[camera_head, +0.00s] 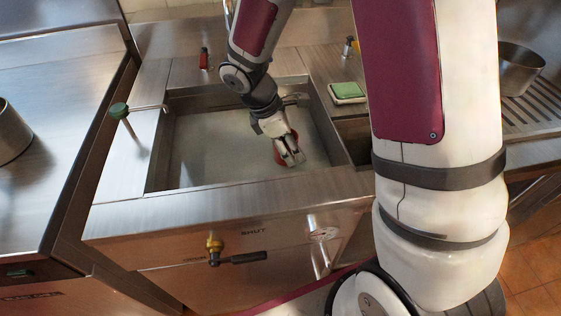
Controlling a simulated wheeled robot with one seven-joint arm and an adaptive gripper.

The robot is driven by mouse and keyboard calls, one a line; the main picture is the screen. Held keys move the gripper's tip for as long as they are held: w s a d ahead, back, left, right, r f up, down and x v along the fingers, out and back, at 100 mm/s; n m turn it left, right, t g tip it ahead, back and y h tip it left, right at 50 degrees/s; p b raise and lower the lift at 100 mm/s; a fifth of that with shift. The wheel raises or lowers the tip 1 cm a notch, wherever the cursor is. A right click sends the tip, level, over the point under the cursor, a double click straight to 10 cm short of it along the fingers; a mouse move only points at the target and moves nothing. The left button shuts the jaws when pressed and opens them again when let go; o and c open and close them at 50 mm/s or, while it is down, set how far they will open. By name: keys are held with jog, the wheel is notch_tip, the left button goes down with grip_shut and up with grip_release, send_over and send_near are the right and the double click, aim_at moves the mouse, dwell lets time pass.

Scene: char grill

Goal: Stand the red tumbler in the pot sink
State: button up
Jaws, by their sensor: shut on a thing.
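The pot sink (158,150) is a rectangular steel basin in the middle of the view, with a pale floor. My gripper (291,158) reaches down into its right part. The red tumbler (279,158) is between the fingers, and my gripper is shut on it. Only small red parts of the tumbler show around the fingers; the rest is hidden. I cannot tell whether its base touches the sink floor.
A green sponge (347,90) on a white dish lies right of the basin. A green-knobbed lever (120,111) stands on the left rim. A red-handled fitting (204,58) is behind. A yellow valve (214,245) is on the front panel. A metal pot (519,68) stands far right.

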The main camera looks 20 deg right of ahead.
jog(key=shift+f+b, duration=0.4)
jog(key=shift+f, duration=2.25)
jog(key=shift+f, duration=0.1)
jog(key=o, duration=1.2)
jog(key=s+p+v, duration=0.1)
jog(key=p+v, duration=0.1)
jog(key=v, duration=1)
jog(key=s+d+r+m+t+y, duration=0.15)
jog(key=s+d+r+m, duration=0.25)
jog(key=s+r+m, duration=0.55)
jog(key=s+r+m+y, duration=0.1)
jog(key=s+r+m, duration=0.1)
jog(key=s, duration=0.2)
jog(key=s+r+m+t+y, duration=0.1)
jog(key=s+r+m, duration=0.1)
jog(key=s, duration=0.3)
jog(key=s+a+r+m+y, duration=0.1)
jog(key=s+r+m, duration=0.1)
jog(key=s, duration=0.3)
jog(key=shift+s+t, duration=0.25)
jog(key=shift+t, duration=0.1)
